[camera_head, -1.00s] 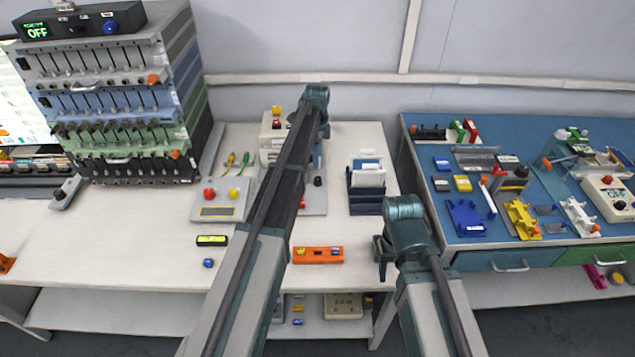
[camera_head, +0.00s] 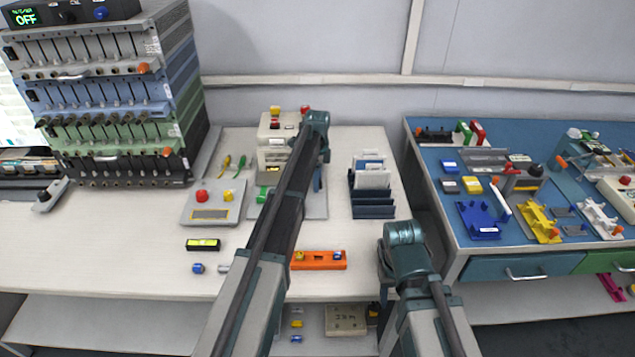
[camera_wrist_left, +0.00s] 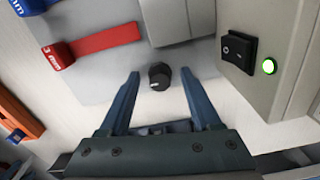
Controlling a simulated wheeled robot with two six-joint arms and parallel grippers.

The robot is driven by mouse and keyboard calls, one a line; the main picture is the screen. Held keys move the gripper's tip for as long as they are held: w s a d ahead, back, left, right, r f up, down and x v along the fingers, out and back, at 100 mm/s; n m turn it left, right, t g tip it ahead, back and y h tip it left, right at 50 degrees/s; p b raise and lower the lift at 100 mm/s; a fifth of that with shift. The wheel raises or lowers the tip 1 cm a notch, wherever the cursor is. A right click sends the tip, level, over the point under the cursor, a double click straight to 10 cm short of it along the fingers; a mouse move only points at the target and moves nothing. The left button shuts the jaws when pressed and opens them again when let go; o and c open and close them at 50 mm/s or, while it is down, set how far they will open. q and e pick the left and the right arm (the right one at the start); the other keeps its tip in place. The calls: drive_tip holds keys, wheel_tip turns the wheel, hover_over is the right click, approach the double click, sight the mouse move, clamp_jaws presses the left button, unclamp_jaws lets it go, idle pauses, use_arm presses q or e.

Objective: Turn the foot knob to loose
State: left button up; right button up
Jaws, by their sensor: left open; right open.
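In the left wrist view a small black knob (camera_wrist_left: 159,76) with a pale pointer line stands on a grey plate. My left gripper (camera_wrist_left: 160,73) is open, with one blue finger on each side of the knob and a gap visible on both sides. In the head view my left arm covers most of that station, and only part of the left gripper (camera_head: 318,178) shows beside the arm; the knob is hidden there. My right gripper (camera_head: 385,267) is open and empty near the table's front edge. No label for loose is readable.
In the head view a dark blue rack (camera_head: 372,205) and an orange tray (camera_head: 318,261) are close by.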

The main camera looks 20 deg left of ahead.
use_arm(q)
drive_tip(key=shift+c, duration=0.3)
clamp_jaws()
